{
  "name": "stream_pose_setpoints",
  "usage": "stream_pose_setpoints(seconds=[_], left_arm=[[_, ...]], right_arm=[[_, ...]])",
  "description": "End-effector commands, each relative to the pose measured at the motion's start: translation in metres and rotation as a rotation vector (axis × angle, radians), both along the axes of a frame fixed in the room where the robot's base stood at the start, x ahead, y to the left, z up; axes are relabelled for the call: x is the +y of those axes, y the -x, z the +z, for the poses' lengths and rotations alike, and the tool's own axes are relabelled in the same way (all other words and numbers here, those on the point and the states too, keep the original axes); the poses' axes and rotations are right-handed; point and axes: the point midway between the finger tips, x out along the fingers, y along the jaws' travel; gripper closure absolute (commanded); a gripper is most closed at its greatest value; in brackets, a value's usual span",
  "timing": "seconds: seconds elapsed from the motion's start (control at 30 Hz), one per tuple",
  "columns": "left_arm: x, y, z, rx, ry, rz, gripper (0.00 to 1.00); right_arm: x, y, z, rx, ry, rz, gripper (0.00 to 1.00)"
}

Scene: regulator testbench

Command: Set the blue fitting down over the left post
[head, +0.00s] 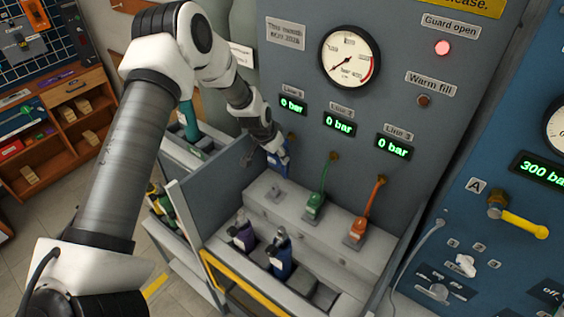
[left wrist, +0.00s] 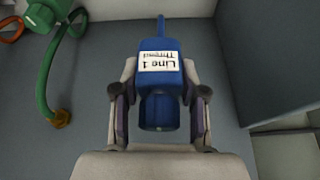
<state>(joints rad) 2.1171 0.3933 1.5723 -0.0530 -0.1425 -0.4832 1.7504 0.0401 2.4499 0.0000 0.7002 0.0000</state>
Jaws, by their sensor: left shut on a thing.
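The blue fitting (head: 281,166) carries a white label reading "Line 1 Thread" in the left wrist view (left wrist: 158,64). My left gripper (head: 275,153) is shut on it, with one finger on each side, as the left wrist view (left wrist: 159,88) shows. In the head view, the fitting is held above the left end of the grey ledge (head: 335,242), left of the green fitting (head: 314,204). I cannot tell whether the blue fitting touches anything below. My right gripper is out of view.
The green and orange (head: 357,230) fittings stand on the ledge with their hoses rising to the panel. Purple (head: 243,236) and dark blue (head: 280,254) objects sit in front of the ledge. The gauge panel (head: 303,70) stands close behind, and a grey side wall (head: 222,185) is at left.

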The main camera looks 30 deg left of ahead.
Motion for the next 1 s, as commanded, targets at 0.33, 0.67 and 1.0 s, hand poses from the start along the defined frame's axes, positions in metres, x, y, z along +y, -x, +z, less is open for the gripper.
stream_pose_setpoints(seconds=[0.33,0.67,1.0], left_arm=[[0.000,0.001,-0.026,0.002,0.001,0.000,1.00],[0.000,0.001,-0.054,0.000,0.001,-0.001,1.00],[0.000,0.001,-0.081,0.000,0.000,0.001,1.00]], right_arm=[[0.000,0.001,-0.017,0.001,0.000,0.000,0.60],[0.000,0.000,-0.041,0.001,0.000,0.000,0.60],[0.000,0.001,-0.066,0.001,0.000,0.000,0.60]])
